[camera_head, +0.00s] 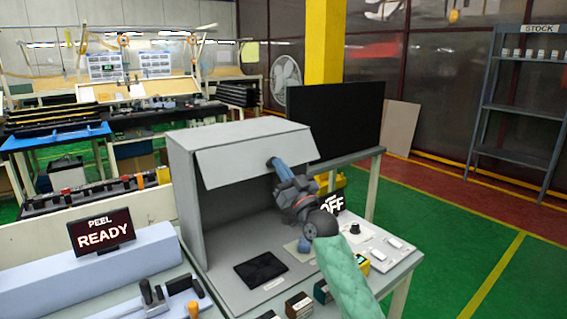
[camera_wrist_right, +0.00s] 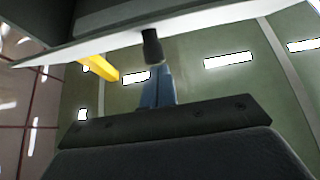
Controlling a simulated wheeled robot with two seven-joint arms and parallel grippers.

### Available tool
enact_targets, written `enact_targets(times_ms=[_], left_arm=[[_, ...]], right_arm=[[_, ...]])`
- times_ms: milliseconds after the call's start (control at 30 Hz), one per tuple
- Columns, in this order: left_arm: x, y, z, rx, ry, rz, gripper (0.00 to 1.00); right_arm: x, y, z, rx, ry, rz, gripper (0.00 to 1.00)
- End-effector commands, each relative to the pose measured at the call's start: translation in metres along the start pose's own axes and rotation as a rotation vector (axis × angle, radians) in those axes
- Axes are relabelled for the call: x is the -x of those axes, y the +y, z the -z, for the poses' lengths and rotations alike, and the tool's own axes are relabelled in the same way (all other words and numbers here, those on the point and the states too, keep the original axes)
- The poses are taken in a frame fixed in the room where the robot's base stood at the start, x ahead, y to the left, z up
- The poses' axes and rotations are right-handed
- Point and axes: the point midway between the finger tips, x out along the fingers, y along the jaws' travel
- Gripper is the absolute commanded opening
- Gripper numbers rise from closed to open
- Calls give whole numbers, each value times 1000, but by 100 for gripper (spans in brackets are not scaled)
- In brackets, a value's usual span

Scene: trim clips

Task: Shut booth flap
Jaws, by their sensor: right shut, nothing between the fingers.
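The grey booth (camera_head: 190,190) stands on the bench with its front open below a raised flap (camera_head: 235,162). The flap is tilted outward from the top edge of the booth. My right gripper (camera_head: 274,166) is shut and empty, with its blue fingers up at the flap's lower right part. In the right wrist view the shut fingers (camera_wrist_right: 157,85) point up at a dark round knob (camera_wrist_right: 151,46) under the pale flap (camera_wrist_right: 90,42). They look close to or touching the knob; I cannot tell which. My left gripper is not in view.
A black square pad (camera_head: 261,270) lies on the booth floor. An "OFF" sign (camera_head: 332,204) and a switch panel (camera_head: 378,248) are at the right. Small boxes (camera_head: 299,304) line the front. A dark screen (camera_head: 340,120) stands behind.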

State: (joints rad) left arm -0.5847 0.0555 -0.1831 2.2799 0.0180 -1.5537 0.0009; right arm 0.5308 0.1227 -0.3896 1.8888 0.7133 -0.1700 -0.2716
Motion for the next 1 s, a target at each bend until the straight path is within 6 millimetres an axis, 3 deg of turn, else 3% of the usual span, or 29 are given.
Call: enact_targets(times_ms=[467,1000], left_arm=[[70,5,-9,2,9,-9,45],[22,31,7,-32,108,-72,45]], right_arm=[[3,0,-23,1,-1,0,0],[-6,0,-67,2,-2,0,0]])
